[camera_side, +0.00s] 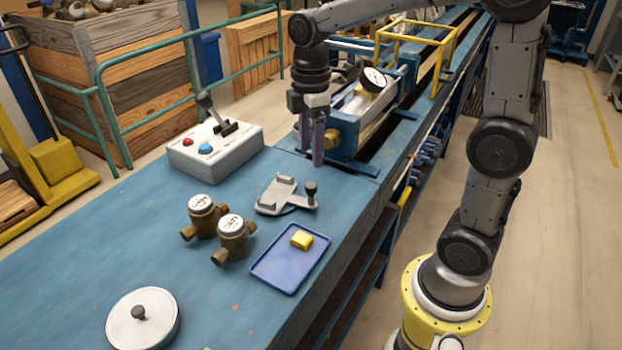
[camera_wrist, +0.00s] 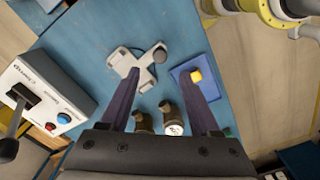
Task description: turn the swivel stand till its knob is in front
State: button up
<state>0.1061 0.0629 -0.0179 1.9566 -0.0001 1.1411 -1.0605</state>
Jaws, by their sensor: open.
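The swivel stand (camera_side: 279,196) is a grey plate with raised ends on a dark round base, on the blue bench. Its black knob (camera_side: 311,188) stands upright at the stand's right end in the side view. The wrist view also shows the stand (camera_wrist: 128,62) and its knob (camera_wrist: 160,54), beyond my fingertips. My gripper (camera_side: 311,160) points down above the bench, behind the stand in the side view and apart from it. In the wrist view its two fingers (camera_wrist: 160,78) are wide apart with nothing between them.
A blue tray (camera_side: 270,275) with a yellow block (camera_side: 302,240) lies in front of the stand. Two brass meters (camera_side: 218,226) stand to its left. A control box (camera_side: 215,150) with a lever is behind left. A round white lidded disc (camera_side: 143,318) is at the front.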

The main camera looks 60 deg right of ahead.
aim_at(311, 185)
notch_tip(311, 185, down, 8)
jog(key=shift+f, duration=0.25)
grip_shut()
dwell(0.4)
dwell(1.1)
